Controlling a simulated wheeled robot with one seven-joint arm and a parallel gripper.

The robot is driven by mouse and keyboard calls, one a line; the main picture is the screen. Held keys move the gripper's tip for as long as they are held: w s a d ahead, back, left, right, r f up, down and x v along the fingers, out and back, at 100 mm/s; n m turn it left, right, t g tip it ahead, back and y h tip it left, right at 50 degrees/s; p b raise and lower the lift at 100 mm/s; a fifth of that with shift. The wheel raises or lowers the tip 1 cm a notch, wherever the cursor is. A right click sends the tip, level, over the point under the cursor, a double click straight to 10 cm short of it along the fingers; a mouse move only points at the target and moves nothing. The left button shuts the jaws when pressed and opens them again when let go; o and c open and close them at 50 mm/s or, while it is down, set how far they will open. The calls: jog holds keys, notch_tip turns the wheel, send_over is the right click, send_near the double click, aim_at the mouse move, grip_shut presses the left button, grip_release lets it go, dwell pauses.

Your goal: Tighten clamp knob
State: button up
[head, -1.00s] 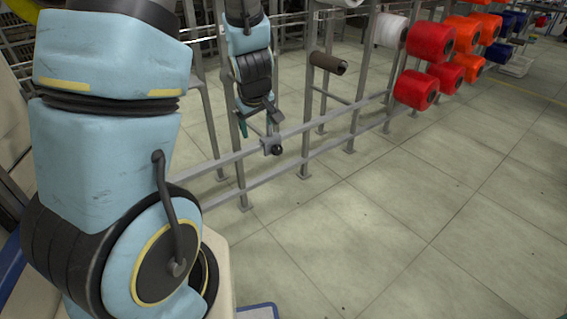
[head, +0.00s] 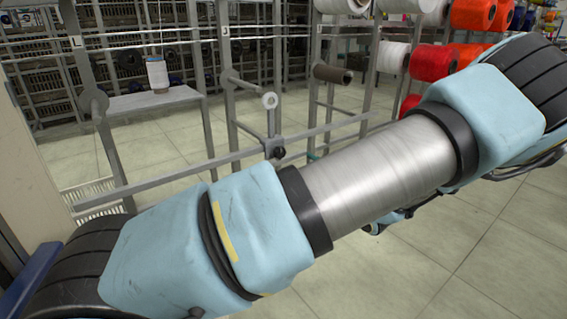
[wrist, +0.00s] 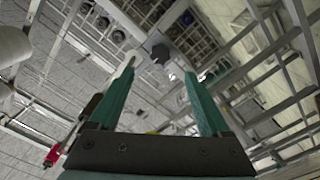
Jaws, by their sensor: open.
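A small black clamp knob (head: 279,152) sits on a grey clamp on the horizontal rail (head: 230,160) of the metal rack, below an upright rod with a white ring at its top. In the wrist view, my gripper (wrist: 160,68) is open, its two teal fingers apart and nothing between them. A dark knob-like part (wrist: 160,54) on a grey block shows beyond the fingertips; it looks like the clamp knob, and the fingers do not appear to touch it. In the head view my arm crosses the picture and hides most of the gripper; a small teal tip shows right of the knob.
A dark brown spool (head: 333,74) sits on a rack peg. Red spools (head: 433,62) and white spools (head: 393,57) hang at the right. Bare tiled floor lies in front.

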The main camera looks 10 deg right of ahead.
aim_at(279, 152)
jog(key=b+x, duration=0.1)
jog(key=x, duration=0.9)
jog(key=shift+c, duration=0.3)
grip_shut()
